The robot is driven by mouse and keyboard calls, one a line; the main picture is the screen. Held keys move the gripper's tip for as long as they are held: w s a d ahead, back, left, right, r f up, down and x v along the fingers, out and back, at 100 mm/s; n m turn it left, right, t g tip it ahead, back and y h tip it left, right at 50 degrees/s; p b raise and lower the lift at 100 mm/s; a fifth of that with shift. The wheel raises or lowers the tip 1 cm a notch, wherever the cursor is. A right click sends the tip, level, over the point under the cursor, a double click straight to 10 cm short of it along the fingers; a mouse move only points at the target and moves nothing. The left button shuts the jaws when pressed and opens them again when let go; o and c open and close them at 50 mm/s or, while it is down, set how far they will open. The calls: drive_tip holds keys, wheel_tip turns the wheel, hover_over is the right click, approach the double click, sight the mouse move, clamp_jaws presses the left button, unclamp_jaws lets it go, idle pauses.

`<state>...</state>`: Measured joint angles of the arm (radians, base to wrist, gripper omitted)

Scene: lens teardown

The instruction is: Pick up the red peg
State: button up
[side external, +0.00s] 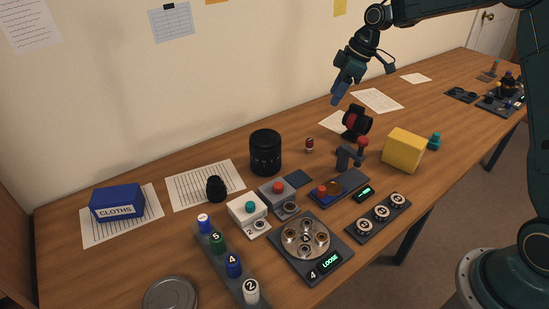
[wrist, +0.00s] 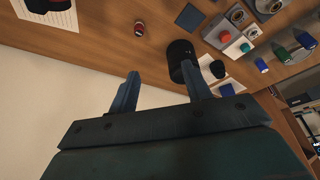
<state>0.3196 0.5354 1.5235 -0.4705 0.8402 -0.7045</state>
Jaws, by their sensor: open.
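A small red peg with a pale band (side external: 309,145) stands on the wooden table, right of the black lens barrel. It also shows in the wrist view (wrist: 139,28), near the top and beyond my fingertips. My gripper (side external: 336,101) hangs in the air above the back of the table, higher than the peg and slightly right of it in the side view. In the wrist view, my gripper's two fingers (wrist: 160,83) are apart with nothing between them.
The tall black lens barrel (side external: 265,152) stands left of the peg. A black and red device (side external: 356,122) is to its right, with a yellow block (side external: 403,149) farther right. A rack (side external: 221,254) holds several numbered pegs in front. Bare wood surrounds the red peg.

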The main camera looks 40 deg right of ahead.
drive_tip(key=n+y, duration=0.1)
drive_tip(key=n, duration=0.1)
approach(312, 140)
wheel_tip(312, 140, up, 2)
drive_tip(key=shift+s+d, duration=0.15)
drive_tip(key=shift+d, duration=0.3)
drive_tip(key=shift+g, duration=0.3)
drive_tip(key=x, duration=0.8)
drive_tip(key=shift+f, duration=0.2)
drive_tip(key=shift+a, duration=0.1)
drive_tip(key=shift+w+x, duration=0.15)
drive_tip(key=shift+x, duration=1.15)
drive_tip(key=shift+w+x, duration=0.15)
drive_tip(key=shift+x, duration=1.15)
